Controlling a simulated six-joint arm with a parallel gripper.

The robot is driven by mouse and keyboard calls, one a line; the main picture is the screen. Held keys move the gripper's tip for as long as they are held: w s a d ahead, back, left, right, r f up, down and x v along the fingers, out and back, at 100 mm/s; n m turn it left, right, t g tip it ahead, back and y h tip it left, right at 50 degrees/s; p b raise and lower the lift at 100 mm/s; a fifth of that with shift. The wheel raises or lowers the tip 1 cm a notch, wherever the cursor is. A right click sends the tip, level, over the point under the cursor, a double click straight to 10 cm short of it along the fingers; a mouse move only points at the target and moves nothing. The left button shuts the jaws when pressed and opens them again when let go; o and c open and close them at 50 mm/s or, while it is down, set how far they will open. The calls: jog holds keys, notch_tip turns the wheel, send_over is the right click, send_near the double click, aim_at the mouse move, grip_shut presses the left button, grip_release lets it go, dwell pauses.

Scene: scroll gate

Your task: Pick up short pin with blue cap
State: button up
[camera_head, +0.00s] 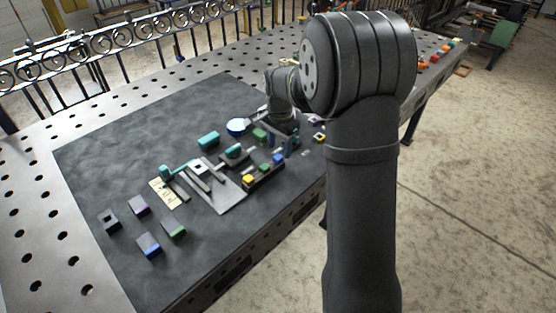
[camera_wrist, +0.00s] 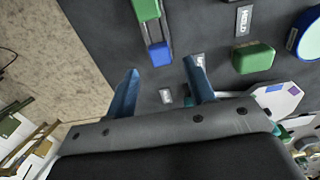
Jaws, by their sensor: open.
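The pin with the blue cap (camera_head: 278,159) stands at the far end of a dark rack (camera_head: 262,177). In the wrist view its blue cap (camera_wrist: 159,53) shows just ahead of my fingertips, roughly centred between them. Its shaft is mostly hidden, so I cannot judge its length. My gripper (camera_wrist: 160,65) is open, with two blue fingers apart and nothing seen between them. In the head view my gripper (camera_head: 292,142) is low over the mat, close beyond the blue-capped pin, partly hidden by my arm.
A green cap (camera_wrist: 145,9) and a yellow cap (camera_head: 248,179) stand in the same rack. A green block (camera_wrist: 253,57) and a round blue-rimmed dish (camera_head: 237,126) lie nearby. A grey plate (camera_head: 226,197) with bars is beside the rack.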

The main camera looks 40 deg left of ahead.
aim_at(278, 157)
jog(key=f, duration=0.3)
jog(key=shift+s+a+f, duration=0.1)
jog(key=shift+s+f, duration=0.1)
jog(key=shift+f, duration=0.1)
grip_shut()
jog(key=shift+r, duration=0.15)
